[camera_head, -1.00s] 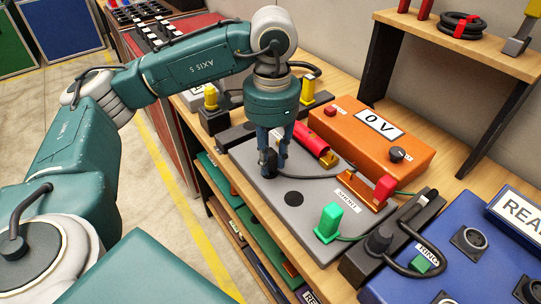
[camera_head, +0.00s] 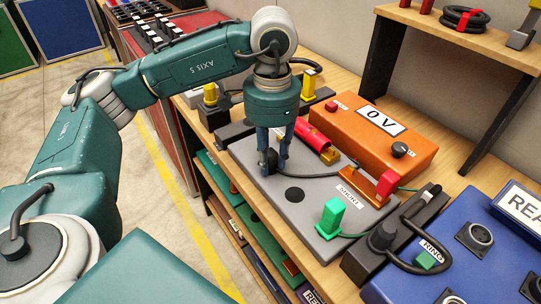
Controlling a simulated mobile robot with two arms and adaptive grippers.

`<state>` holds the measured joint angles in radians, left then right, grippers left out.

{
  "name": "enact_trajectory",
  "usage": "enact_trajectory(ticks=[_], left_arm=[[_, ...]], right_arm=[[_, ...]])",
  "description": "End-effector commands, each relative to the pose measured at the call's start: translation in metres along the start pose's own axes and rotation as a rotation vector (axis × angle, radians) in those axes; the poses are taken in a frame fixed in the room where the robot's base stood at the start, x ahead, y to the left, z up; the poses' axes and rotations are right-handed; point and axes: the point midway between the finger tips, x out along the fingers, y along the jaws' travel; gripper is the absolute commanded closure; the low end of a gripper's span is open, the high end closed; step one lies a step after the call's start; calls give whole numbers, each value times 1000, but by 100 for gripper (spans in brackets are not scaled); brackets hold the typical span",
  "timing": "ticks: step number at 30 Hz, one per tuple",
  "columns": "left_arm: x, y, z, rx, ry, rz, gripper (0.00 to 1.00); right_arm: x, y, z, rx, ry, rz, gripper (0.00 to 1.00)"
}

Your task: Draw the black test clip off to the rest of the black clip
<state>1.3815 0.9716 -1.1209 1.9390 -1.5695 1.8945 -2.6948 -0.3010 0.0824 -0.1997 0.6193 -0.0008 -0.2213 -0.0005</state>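My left gripper (camera_head: 272,165) points straight down over the left part of the grey board (camera_head: 285,222). Its fingers are around a small black clip (camera_head: 266,160) low over the board; whether they press on it is hard to tell. A dark cable (camera_head: 315,175) runs from there to the right across the board. A round black spot (camera_head: 294,195) lies on the board just right of the gripper. A red clip (camera_head: 385,184) and a green clip (camera_head: 331,216) stand at the board's right side. My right gripper is not in view.
An orange box (camera_head: 375,138) marked 0 V stands behind the board, with a red cylinder (camera_head: 316,138) beside it. A black unit (camera_head: 384,240) and a blue box (camera_head: 460,225) stand at the right. A wooden shelf (camera_head: 470,45) overhangs the back right.

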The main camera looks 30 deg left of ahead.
Motion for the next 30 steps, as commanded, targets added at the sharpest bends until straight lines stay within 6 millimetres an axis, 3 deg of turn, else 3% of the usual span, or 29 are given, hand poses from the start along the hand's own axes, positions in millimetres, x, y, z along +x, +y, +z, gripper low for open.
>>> enact_trajectory(ticks=[3, 14, 24, 30], left_arm=[[3, -1, 1, -2, -4, -2, 54], [-3, -1, 0, -2, 0, -1, 54], [-54, -2, 1, -1, 3, 0, 54], [-72, -3, 2, -3, 1, -1, 54]], right_arm=[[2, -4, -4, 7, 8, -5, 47], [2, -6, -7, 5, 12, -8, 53], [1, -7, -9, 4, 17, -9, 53], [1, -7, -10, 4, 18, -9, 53]])
